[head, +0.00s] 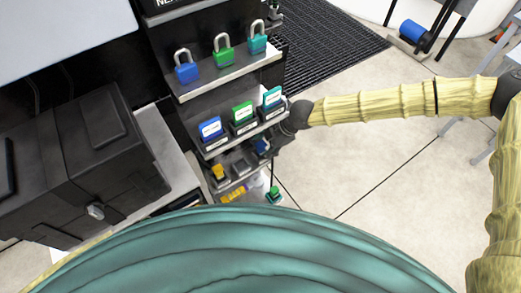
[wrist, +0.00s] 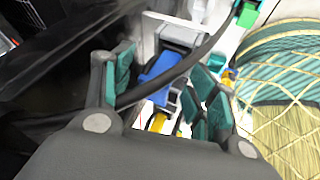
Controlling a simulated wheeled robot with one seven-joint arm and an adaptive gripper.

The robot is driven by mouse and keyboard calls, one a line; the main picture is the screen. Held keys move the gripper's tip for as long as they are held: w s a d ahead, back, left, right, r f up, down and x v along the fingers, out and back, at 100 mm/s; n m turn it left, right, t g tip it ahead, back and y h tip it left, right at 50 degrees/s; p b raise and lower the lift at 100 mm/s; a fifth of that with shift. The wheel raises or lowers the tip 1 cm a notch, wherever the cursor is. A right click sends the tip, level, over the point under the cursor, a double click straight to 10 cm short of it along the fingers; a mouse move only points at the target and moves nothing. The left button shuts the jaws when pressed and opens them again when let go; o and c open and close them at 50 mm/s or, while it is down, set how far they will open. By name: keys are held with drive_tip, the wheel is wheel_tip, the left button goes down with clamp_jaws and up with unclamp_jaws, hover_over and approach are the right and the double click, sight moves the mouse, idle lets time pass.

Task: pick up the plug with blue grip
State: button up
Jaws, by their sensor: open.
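The plug with blue grip (wrist: 160,70) lies between the two teal-padded fingers of my gripper (wrist: 165,82) in the wrist view. My gripper is open, with a finger on either side of the plug; whether a pad touches it I cannot tell. In the head view the blue plug (head: 262,146) shows small at the right end of a lower shelf. My gripper (head: 275,143) is right beside it and partly hides it.
A yellow plug (head: 219,172) sits further left on the same shelf. A green piece (head: 273,194) hangs below on a dark cable. Card holders (head: 242,115) and padlocks (head: 223,50) fill the shelves above. Open floor (head: 350,180) lies to the right.

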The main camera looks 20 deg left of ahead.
drive_tip(key=c, duration=1.2)
drive_tip(key=shift+w+r+b, duration=0.1)
drive_tip(key=shift+r+b, duration=0.2)
drive_tip(key=shift+r, duration=0.6)
drive_tip(key=shift+c, duration=0.2)
drive_tip(key=shift+d+f+y+b, duration=0.25)
drive_tip(key=shift+d+y+b, duration=0.15)
drive_tip(key=shift+y, duration=0.2)
drive_tip(key=shift+d+y+b, duration=0.3)
drive_tip(key=shift+d+y, duration=0.15)
drive_tip(key=shift+y, duration=0.35)
drive_tip(key=shift+w+d+g+y, duration=0.1)
drive_tip(key=shift+d+g+y, duration=0.15)
drive_tip(key=shift+g+y, duration=0.05)
